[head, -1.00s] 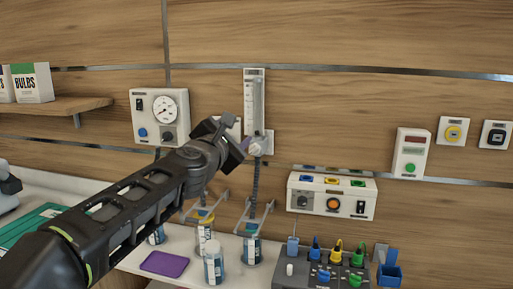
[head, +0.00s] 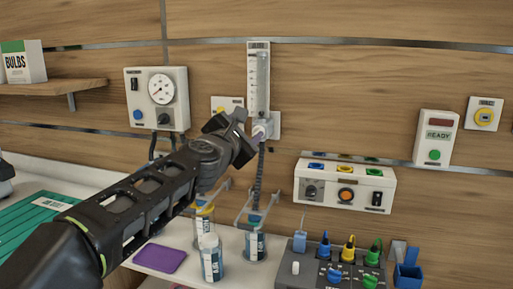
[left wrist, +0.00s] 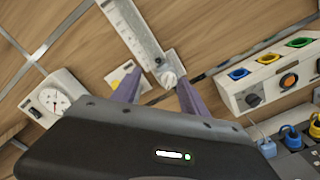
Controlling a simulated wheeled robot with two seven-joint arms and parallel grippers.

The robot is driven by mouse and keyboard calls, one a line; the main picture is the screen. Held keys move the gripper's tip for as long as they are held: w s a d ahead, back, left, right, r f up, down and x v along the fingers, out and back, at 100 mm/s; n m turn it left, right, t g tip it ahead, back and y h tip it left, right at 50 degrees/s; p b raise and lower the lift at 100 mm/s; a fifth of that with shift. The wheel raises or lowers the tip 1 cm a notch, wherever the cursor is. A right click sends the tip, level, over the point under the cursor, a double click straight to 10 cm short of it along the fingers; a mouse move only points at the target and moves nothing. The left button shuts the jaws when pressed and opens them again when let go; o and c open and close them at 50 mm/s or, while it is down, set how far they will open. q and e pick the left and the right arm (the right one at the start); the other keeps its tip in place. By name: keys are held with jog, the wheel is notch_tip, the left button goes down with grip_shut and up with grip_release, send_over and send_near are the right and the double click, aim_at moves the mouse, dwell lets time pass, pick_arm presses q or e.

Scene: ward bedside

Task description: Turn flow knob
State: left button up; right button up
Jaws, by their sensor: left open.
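The flow knob (head: 262,130) is a small whitish round knob at the foot of the upright, clear-tubed flowmeter (head: 258,80) on the wooden wall. My left gripper (head: 255,132) is at the knob from the left in the head view and partly covers it. In the left wrist view the knob (left wrist: 169,78) shows between and just beyond the two purple fingers of my left gripper (left wrist: 158,92), which are apart. Whether a finger touches the knob I cannot tell. My right gripper is in neither view.
A gauge panel (head: 157,98) is left of the flowmeter. A white panel with coloured sockets (head: 345,185) is at lower right. A grey control box (head: 335,270) stands at front right.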

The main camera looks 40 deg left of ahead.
pick_arm(q)
notch_tip(320, 180, down, 4)
jog(key=b, duration=0.3)
jog(key=shift+f, duration=0.1)
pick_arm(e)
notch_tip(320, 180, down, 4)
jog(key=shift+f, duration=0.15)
pick_arm(q)
jog(key=shift+s, duration=0.1)
jog(key=x, duration=0.8)
jog(key=shift+p, duration=0.35)
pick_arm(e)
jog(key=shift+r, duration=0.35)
pick_arm(q)
jog(key=shift+s, duration=0.1)
jog(key=shift+c, duration=0.3)
grip_shut()
